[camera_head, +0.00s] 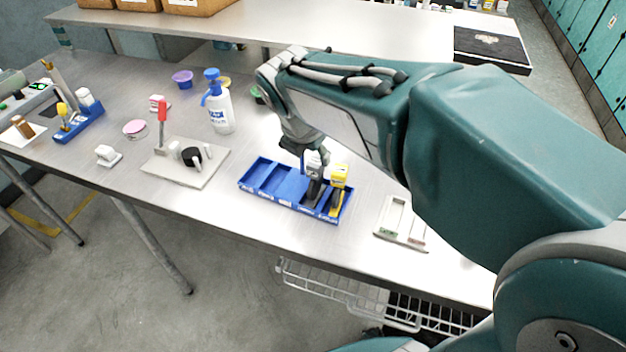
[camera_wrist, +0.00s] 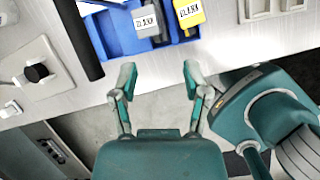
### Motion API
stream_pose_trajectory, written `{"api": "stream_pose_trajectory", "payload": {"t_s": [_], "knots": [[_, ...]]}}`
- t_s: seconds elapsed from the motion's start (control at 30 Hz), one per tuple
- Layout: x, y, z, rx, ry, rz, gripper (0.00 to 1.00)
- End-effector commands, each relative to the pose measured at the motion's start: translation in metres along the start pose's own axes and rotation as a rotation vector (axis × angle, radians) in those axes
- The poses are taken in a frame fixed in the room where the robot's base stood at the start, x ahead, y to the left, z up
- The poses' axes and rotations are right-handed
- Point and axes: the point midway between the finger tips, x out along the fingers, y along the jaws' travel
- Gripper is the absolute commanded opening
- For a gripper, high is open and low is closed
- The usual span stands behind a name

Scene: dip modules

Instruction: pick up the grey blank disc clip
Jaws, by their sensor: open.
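The grey clip (camera_head: 314,189) stands in the right part of the blue tray (camera_head: 262,192). In the wrist view the grey clip (camera_wrist: 147,20) shows a white printed label, its text too blurred to read surely. A yellow clip (camera_head: 338,184) stands just right of it, also seen in the wrist view (camera_wrist: 188,13). My gripper (camera_wrist: 160,78) is open, with nothing between its fingertips, and the grey clip lies beyond them in the picture. In the head view my wrist is just behind and above the clips, and the fingers are mostly hidden.
A pale board (camera_head: 190,175) with a red-handled clamp (camera_head: 162,115) and black knob stands left of the tray. A pale slotted holder (camera_head: 398,226) lies right of the tray. The table's front edge is close to the tray.

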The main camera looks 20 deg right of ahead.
Motion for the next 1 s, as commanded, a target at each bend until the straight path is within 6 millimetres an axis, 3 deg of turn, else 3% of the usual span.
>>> {"api": "stream_pose_trajectory", "payload": {"t_s": [0.1, 0.23, 1.0], "knots": [[0.005, 0.011, 0.002, -0.150, -0.009, -0.016, 0.60], [0.009, 0.015, 0.003, -0.216, -0.012, -0.024, 0.60], [0.108, 0.017, 0.011, -0.218, -0.011, -0.026, 0.60]]}}
